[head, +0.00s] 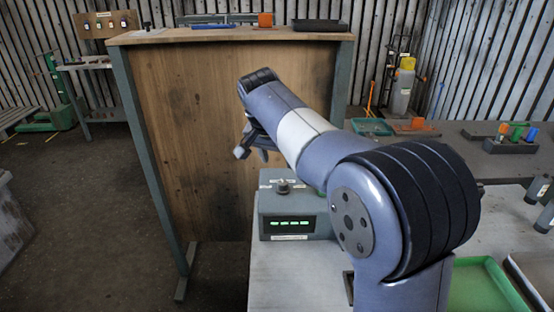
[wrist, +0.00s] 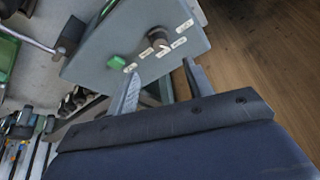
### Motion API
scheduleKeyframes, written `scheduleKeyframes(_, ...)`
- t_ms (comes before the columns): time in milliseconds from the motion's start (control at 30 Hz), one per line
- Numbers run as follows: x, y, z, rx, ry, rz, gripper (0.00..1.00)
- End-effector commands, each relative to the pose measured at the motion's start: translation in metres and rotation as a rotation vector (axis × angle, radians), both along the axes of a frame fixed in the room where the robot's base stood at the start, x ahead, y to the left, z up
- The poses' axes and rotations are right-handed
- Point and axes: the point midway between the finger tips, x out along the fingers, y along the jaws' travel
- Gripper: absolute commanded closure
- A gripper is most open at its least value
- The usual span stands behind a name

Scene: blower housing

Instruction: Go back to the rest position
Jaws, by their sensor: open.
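My gripper (head: 254,146) is at the end of my raised arm, in front of the wooden panel and above a grey control box (head: 290,205). In the wrist view its two fingers (wrist: 160,80) stand apart with nothing held between them. The same box (wrist: 105,45) shows beyond the fingers, with a dark knob (wrist: 158,40), a green button (wrist: 117,62) and small white labels. In the head view the box has a lit green display on its front and the knob (head: 283,187) on top. I cannot tell whether the fingers touch the box.
A green tray (head: 480,288) is at the lower right. Coloured-handled tools (head: 516,132) stand in a block on the right. Open floor (head: 80,210) is on the left.

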Motion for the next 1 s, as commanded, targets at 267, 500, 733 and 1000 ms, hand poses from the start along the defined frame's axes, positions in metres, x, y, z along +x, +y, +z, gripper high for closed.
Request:
scheduleKeyframes(267, 0.004, -0.002, -0.01, 0.0, 0.001, 0.0, 0.51)
scheduleKeyframes(500, 0.018, -0.008, -0.05, -0.002, 0.004, 0.0, 0.51)
scheduleKeyframes(733, 0.033, -0.014, -0.087, -0.001, 0.003, 0.0, 0.51)
scheduleKeyframes(1000, 0.038, -0.017, -0.1, 0.0, -0.001, 0.035, 0.51)
